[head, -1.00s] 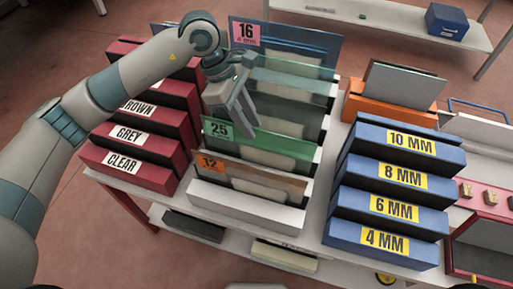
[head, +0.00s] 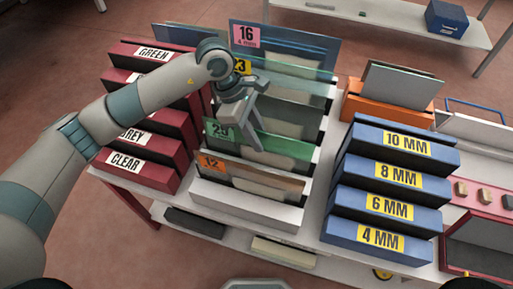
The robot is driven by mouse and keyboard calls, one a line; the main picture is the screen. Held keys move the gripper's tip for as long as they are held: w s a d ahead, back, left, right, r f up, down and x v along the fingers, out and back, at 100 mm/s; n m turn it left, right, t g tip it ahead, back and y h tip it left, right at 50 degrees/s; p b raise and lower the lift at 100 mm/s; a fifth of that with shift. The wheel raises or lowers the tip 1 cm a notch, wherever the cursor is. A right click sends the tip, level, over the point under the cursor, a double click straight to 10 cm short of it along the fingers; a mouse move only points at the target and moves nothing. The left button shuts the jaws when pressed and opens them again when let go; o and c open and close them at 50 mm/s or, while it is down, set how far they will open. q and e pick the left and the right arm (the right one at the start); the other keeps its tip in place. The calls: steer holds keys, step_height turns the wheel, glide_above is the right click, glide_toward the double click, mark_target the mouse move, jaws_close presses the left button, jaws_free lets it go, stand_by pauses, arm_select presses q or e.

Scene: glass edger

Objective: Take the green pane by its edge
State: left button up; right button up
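The green pane (head: 288,147) stands on edge in the white rack, second from the front, with a green tag at its left end. An orange-brown pane (head: 265,179) tagged 12 stands in front of it. My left gripper (head: 244,134) is over the left part of the green pane, its fingers pointing down and apart, with nothing seen between them. The fingers hide part of the pane's top edge, and I cannot tell whether they touch it. My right gripper is out of view.
Taller panes stand behind, including a blue-grey one (head: 300,42) tagged 16. Red labelled blocks (head: 130,168) flank the rack on the left, blue thickness blocks (head: 385,205) on the right. An orange holder (head: 385,108) stands behind the blue blocks.

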arm_select(q)
steer(key=x, duration=0.2)
steer(key=shift+s+d+f+p, duration=0.1)
steer(key=shift+d+f+p, duration=0.05)
steer(key=shift+f+p, duration=0.2)
steer(key=shift+c, duration=0.3)
jaws_close()
steer(key=shift+r, duration=0.1)
stand_by(1.1)
